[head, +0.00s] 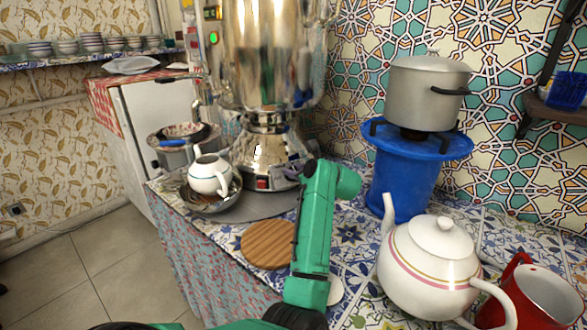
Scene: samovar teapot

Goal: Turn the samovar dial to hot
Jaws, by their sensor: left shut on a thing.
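The large shiny metal samovar (262,60) stands at the back of the tiled counter, its top cut off by the picture edge. Its base (268,150) has a red part (262,183) low on the front. My left gripper (293,174) is at the right front of this base, at the end of my green arm. It is shut on what seems to be the dial, which is mostly hidden by the gripper and arm. The dial's setting cannot be read. My right gripper is not in view.
A small white teapot (209,175) sits in a bowl left of my arm. A round wooden board (267,245) lies in front. A large white teapot (430,265), a red mug (540,295) and a blue stand (405,180) with a grey pot (425,92) are at right.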

